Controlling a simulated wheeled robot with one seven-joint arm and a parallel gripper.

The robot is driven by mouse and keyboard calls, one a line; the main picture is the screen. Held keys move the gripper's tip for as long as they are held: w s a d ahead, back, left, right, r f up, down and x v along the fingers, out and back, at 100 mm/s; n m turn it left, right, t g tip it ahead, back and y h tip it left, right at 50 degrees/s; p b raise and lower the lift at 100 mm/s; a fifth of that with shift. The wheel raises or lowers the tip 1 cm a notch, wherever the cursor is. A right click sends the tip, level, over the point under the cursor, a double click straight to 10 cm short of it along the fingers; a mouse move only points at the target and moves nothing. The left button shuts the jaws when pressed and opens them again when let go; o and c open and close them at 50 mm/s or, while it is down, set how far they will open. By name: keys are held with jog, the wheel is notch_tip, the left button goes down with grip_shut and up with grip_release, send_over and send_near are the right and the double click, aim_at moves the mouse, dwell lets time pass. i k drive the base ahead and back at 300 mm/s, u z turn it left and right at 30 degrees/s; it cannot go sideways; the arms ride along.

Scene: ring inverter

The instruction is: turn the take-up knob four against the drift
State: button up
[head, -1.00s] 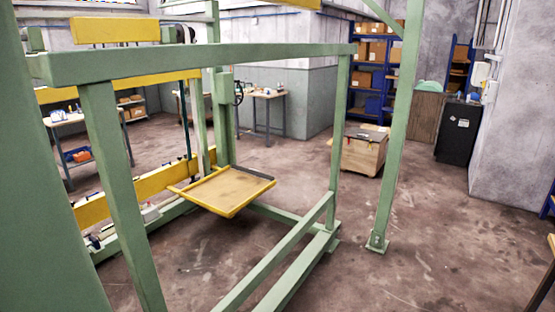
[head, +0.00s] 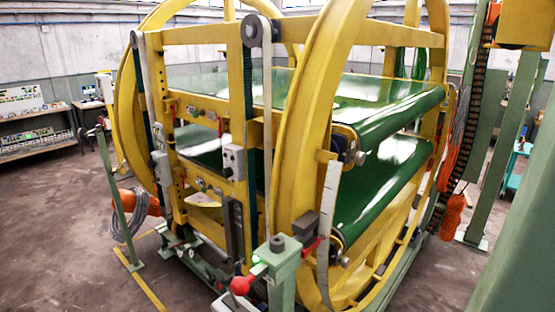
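The ring inverter is a large yellow machine with two big rings (head: 302,130) and two green belts (head: 375,125), one above the other. Small dark and silver fittings (head: 350,153) sit at the roller ends on its near side. A red ball-shaped knob (head: 240,286) stands at the front beside a green post (head: 283,272). I cannot tell which of these, if any, is the take-up knob. My gripper is not in view.
A green stand (head: 120,205) with a grey cable coil (head: 127,222) is at the left. Workbenches (head: 38,138) line the back left wall. A green column (head: 508,140) rises at the right. Bare floor (head: 50,230) lies at the left.

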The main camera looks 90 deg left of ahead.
aim_at(359, 158)
jog(key=u, duration=2.5)
